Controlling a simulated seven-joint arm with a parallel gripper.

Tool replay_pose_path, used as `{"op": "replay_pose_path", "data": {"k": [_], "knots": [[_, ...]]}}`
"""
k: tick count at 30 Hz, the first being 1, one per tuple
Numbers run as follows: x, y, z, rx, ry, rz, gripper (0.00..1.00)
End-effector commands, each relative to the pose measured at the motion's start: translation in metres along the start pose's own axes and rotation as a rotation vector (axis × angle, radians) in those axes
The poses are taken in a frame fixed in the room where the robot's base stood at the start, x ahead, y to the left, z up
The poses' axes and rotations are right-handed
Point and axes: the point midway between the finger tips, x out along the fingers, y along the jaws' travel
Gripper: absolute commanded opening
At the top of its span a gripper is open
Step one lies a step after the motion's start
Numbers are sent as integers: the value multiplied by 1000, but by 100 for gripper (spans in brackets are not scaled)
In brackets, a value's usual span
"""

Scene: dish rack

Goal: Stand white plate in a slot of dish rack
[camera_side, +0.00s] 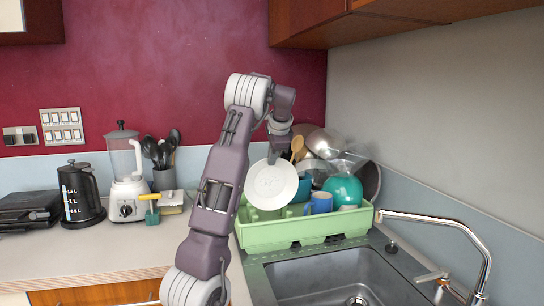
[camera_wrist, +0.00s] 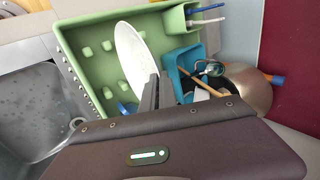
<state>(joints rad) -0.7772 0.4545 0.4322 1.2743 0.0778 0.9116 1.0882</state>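The white plate (camera_side: 272,186) hangs upright from my gripper (camera_side: 278,152), its face toward the side camera, over the left part of the green dish rack (camera_side: 290,234). In the wrist view, the dark fingers of my gripper (camera_wrist: 156,92) are shut on the rim of the plate (camera_wrist: 132,52), which shows nearly edge-on. The rack (camera_wrist: 88,62) has several raised pegs on its floor beside the plate. Whether the plate's lower edge touches the rack floor, I cannot tell.
A blue mug (camera_side: 320,203), a teal bowl (camera_side: 343,189) and pans fill the rack's right and back. In the wrist view, a teal utensil holder (camera_wrist: 184,66) stands close to the plate. The sink (camera_side: 325,275) and tap (camera_side: 440,222) lie in front.

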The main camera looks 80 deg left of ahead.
Motion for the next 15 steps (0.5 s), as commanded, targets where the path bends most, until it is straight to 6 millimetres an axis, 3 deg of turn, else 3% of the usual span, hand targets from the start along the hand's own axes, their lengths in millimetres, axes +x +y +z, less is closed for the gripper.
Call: {"op": "replay_pose_path", "data": {"k": [15], "knots": [[18,12,0,-1,1,0,0]]}}
